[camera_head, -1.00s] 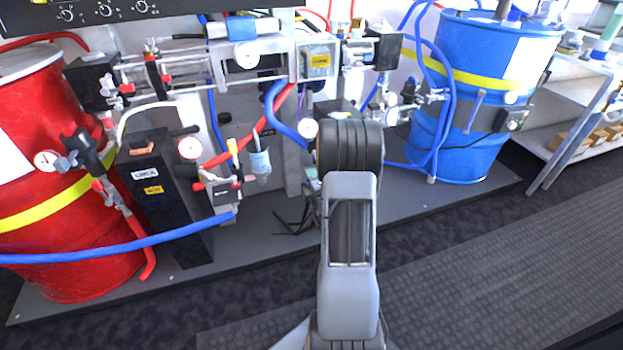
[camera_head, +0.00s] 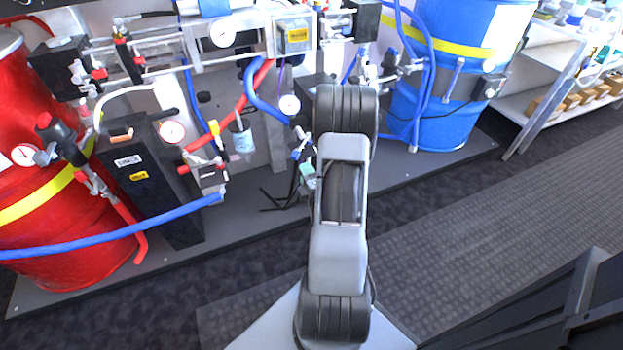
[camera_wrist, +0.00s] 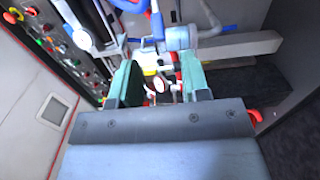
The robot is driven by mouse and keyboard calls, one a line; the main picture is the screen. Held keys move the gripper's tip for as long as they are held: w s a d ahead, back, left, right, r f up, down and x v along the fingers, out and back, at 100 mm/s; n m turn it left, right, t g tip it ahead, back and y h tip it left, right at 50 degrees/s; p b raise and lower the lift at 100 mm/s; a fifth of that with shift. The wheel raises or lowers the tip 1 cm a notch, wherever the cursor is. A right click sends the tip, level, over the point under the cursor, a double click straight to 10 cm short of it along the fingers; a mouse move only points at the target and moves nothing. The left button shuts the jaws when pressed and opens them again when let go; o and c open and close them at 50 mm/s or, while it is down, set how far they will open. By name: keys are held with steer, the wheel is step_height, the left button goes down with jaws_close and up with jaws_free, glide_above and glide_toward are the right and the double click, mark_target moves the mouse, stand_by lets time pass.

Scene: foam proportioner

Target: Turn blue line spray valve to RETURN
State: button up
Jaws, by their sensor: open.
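My gripper (camera_wrist: 160,78) shows in the wrist view with its two teal fingers apart. Nothing is clearly held between them. Beyond the gap are a small round white gauge (camera_wrist: 161,84), a yellowish fitting and red parts, blurred and small. In the head view my arm covers the middle, and my gripper is mostly hidden behind it. Blue hoses (camera_head: 262,92) run from the manifold down toward the hidden area beside a round gauge (camera_head: 289,105). I cannot tell which part is the blue line spray valve, and no RETURN marking is readable.
A red drum (camera_head: 70,225) stands at left and a blue drum (camera_head: 430,110) at right on a grey base plate (camera_head: 235,233). A black box (camera_head: 150,190) stands beside the red drum. A blue hose (camera_head: 100,239) crosses the front left. The floor at right is largely clear.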

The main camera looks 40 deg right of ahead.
steer(key=shift+p+v, duration=2.2)
steer(key=shift+v, duration=0.05)
steer(key=shift+r, duration=0.1)
